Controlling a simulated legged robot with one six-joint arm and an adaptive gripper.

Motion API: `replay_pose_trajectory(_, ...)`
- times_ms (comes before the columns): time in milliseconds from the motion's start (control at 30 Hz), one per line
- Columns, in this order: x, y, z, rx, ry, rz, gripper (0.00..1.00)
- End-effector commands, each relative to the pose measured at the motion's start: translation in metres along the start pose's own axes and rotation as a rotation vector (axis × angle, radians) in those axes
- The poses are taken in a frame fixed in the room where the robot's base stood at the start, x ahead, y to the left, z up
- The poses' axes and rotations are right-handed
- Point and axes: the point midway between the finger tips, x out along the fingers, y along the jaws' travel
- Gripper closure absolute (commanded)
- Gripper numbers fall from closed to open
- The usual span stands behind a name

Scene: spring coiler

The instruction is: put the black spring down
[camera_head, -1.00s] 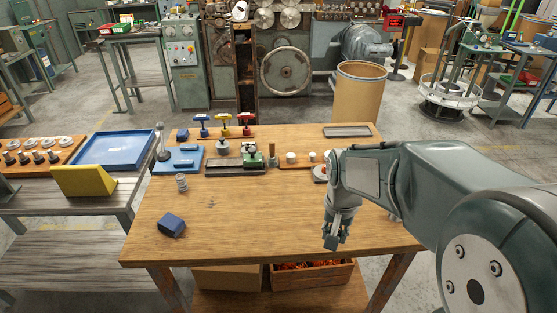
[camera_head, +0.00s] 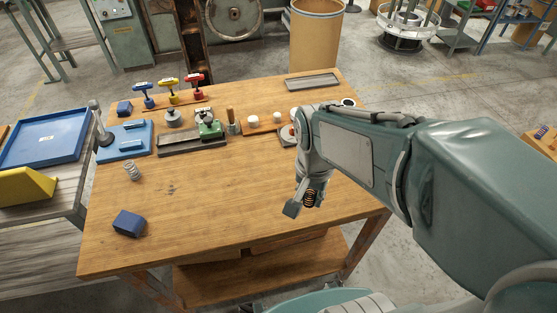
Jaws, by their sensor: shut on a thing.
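The black spring (camera_head: 310,199) is at the end of my arm, above the right part of the wooden table (camera_head: 230,215). My gripper (camera_head: 303,203) is shut on it. The spring shows as a small dark coil with orange-brown between its turns, partly covered by a finger. How high it is above the table top is hard to tell. A second spring (camera_head: 132,171), light grey, stands upright on the left part of the table, well apart from my gripper.
A dark blue block (camera_head: 129,223) lies at the front left. Along the back are a blue fixture (camera_head: 125,139), a green-topped tool (camera_head: 210,130), colored-handled tools and a grey tray (camera_head: 312,82). The table's middle is clear. A side bench with a blue tray (camera_head: 45,138) stands left.

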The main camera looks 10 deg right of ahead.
Motion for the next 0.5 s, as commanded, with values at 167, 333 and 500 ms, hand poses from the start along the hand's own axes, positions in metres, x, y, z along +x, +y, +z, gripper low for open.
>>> replay_pose_trajectory(167, 0.014, -0.018, -0.023, 0.0, -0.004, 0.003, 1.0)
replay_pose_trajectory(333, 0.027, -0.035, -0.045, 0.0, -0.003, 0.002, 1.0)
replay_pose_trajectory(500, 0.053, -0.048, -0.06, 0.0, -0.004, 0.003, 1.0)
